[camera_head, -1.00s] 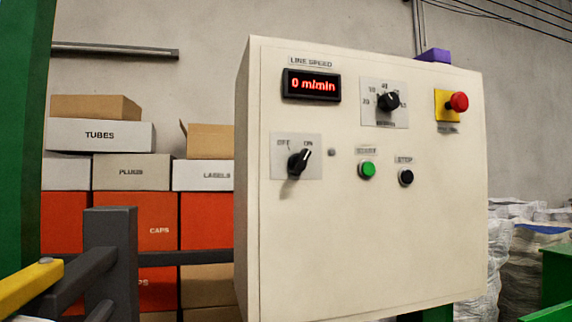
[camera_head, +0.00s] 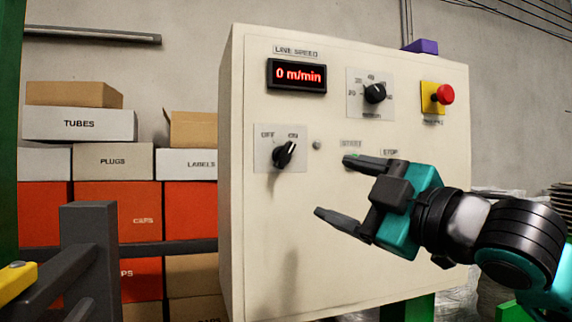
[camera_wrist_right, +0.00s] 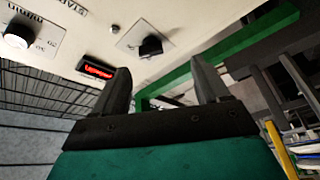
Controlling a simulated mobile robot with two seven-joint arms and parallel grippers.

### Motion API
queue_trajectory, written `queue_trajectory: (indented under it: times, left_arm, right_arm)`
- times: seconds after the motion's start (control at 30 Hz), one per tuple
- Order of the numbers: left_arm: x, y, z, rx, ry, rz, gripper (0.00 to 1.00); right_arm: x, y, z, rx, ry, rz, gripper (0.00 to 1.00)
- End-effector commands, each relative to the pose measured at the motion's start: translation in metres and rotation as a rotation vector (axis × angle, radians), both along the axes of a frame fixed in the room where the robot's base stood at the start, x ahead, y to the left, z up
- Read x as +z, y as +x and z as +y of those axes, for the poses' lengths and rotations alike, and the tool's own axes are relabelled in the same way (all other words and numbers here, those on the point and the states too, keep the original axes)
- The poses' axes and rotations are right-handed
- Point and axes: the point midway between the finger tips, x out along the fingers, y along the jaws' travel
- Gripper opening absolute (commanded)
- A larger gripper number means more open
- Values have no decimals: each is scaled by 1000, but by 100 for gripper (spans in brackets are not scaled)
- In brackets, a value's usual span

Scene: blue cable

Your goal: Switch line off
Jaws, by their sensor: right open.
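The black OFF/ON selector knob (camera_head: 284,155) sits on a pale plate on the cream control panel (camera_head: 270,220). Its pointer is tilted up and right, toward ON. My right gripper (camera_head: 333,187) is open and empty in front of the panel, right of and a little below the knob, fingers pointing left. It covers the STOP button and most of the START button. In the right wrist view a black knob on a plate (camera_wrist_right: 151,46) shows beyond the gap between my open fingers (camera_wrist_right: 162,82). My left gripper is not in view.
The red display (camera_head: 297,75) reads 0 m/min. A speed dial (camera_head: 375,93) and a red emergency button (camera_head: 446,94) are at upper right. A small purple box (camera_head: 425,46) lies on top. Cartons (camera_head: 112,160) and a dark rail (camera_head: 168,248) stand at left.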

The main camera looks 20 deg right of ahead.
Motion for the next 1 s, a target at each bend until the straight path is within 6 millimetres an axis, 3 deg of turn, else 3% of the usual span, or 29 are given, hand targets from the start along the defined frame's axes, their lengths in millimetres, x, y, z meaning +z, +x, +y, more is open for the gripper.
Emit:
queue_trajectory:
  times: [0.1, 0.27, 0.43, 0.8, 1.0]
  left_arm:
    - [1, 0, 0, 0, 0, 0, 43]
    - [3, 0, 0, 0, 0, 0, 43]
    - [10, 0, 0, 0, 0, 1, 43]
    - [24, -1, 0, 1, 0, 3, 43]
    - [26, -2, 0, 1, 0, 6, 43]
  right_arm:
    - [18, -13, -2, -15, -40, -37, 74]
    - [24, -12, 0, -18, -51, -44, 74]
    - [30, 10, 10, -15, -48, -43, 74]
    - [44, 79, 36, -16, -47, -43, 74]
    - [47, 97, 44, -17, -48, -44, 74]
